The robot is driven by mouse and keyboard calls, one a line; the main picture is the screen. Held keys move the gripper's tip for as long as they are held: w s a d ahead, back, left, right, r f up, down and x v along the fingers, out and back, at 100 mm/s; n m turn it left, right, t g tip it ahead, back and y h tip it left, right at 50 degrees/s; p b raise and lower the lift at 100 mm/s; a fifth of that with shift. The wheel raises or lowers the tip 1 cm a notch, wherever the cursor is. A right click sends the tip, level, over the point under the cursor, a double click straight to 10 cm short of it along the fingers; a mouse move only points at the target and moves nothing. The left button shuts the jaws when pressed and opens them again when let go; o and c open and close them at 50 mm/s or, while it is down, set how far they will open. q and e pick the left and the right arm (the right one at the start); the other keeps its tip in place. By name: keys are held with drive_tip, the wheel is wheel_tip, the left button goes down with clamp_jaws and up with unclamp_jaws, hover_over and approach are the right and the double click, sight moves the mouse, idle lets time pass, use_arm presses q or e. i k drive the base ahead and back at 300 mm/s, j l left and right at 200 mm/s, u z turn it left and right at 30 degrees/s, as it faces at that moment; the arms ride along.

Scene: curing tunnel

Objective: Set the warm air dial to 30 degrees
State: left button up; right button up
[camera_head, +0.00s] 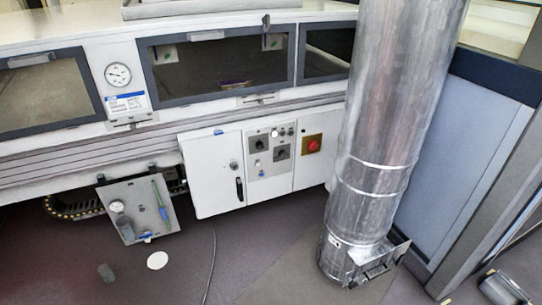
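The curing tunnel's white control cabinet (212,175) stands below the windows, left of the big metal duct. On its grey panel are two dark rotary knobs on square plates, an upper left one (258,144) and a lower right one (281,152). The lettering and pointer settings are too small to read, so I cannot tell which is the warm air dial. A round white gauge (118,74) with a dark needle sits higher up at the left, between two windows. Neither of my grippers shows in the head view.
A red button on a yellow plate (312,144) is right of the knobs. The shiny vertical duct (385,110) stands close on the right, down to the floor. A tilted grey plate (135,205) hangs low at the left. The floor before the cabinet is mostly clear.

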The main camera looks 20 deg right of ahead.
sight(282, 154)
drive_tip(key=l+z, duration=0.15)
drive_tip(key=l, duration=0.35)
drive_tip(key=i+l+z, duration=0.2)
drive_tip(key=l, duration=0.25)
drive_tip(key=l+z, duration=0.15)
drive_tip(key=l, duration=0.35)
drive_tip(key=i+l+z, duration=0.15)
drive_tip(key=l, duration=0.3)
drive_tip(key=k+l, duration=0.05)
